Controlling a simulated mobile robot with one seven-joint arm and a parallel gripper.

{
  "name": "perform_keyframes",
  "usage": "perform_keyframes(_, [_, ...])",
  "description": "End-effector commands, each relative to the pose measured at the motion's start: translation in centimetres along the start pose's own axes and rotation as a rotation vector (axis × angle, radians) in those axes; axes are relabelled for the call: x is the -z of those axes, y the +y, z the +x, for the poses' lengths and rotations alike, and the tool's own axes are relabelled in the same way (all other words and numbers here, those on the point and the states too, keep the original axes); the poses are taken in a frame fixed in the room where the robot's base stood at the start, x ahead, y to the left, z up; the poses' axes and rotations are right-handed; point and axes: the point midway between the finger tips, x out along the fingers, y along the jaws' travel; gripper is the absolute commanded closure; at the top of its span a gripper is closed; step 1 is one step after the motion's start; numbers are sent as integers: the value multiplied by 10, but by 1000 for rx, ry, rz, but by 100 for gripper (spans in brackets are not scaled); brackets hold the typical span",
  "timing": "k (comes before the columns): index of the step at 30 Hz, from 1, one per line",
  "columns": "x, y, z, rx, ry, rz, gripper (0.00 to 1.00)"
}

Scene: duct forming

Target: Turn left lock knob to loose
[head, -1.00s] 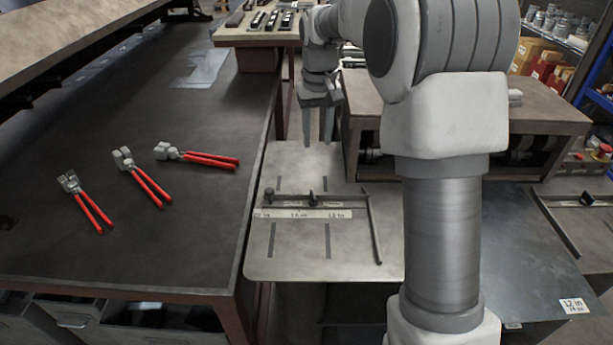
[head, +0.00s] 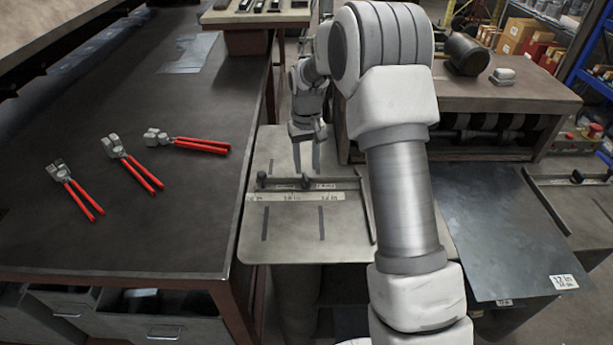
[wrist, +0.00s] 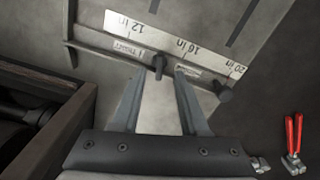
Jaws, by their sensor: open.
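On the left gauge's bar, a small dark lock knob (head: 305,181) sits between two small labels. In the wrist view the knob (wrist: 159,66) shows upright; the label to its left reads TIGHT, the one to its right is too blurred to read surely. A second, rounder dark knob (head: 262,179) stands at the bar's end and also shows in the wrist view (wrist: 224,92). My gripper (head: 306,167) is open and empty, pointing down above the bar. In the wrist view its fingertips (wrist: 159,78) are on either side of the knob's line, apparently not touching it.
A ruler strip (head: 300,197) runs along the bar on the pale plate (head: 290,240). Several red-handled pliers (head: 130,168) lie on the dark bench to the left. A wooden-topped stand (head: 500,95) is at right. Another gauge with a knob (head: 577,177) is at far right.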

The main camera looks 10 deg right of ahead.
Motion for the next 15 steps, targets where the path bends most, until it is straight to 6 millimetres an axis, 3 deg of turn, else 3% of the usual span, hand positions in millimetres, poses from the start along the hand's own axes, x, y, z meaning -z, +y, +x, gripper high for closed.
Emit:
perform_keyframes(6, [0,0,36,0,-1,0,56])
perform_keyframes(15, [0,0,51,-1,1,0,56])
